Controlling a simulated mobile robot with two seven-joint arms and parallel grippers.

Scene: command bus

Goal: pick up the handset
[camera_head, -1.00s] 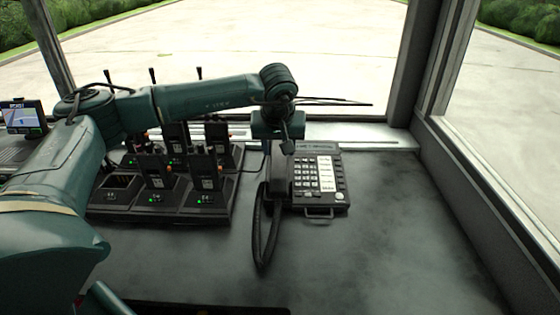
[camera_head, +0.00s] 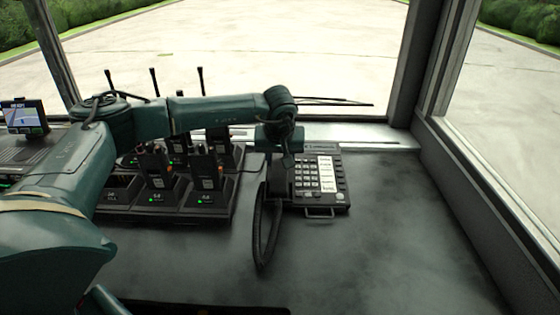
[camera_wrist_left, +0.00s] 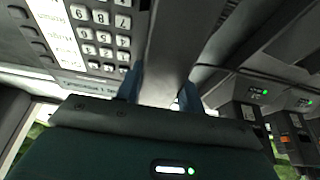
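The black handset (camera_head: 278,187) lies along the left side of the desk phone (camera_head: 320,212), with its coiled cord (camera_head: 260,240) looping toward the front. My left gripper (camera_head: 280,160) is over the upper part of the handset. In the left wrist view, the two bluish fingers of the left gripper (camera_wrist_left: 160,92) stand on either side of the handset (camera_wrist_left: 185,40). They are close to its sides, but I cannot tell whether they press on it. The phone's keypad (camera_wrist_left: 105,35) shows to the left there. My right gripper is out of view.
A charger dock (camera_head: 125,210) with several handheld radios stands left of the phone. A small screen (camera_head: 23,115) is at the far left. The dark desk (camera_head: 390,230) is clear right and front of the phone. Window posts and a sill bound the back and right.

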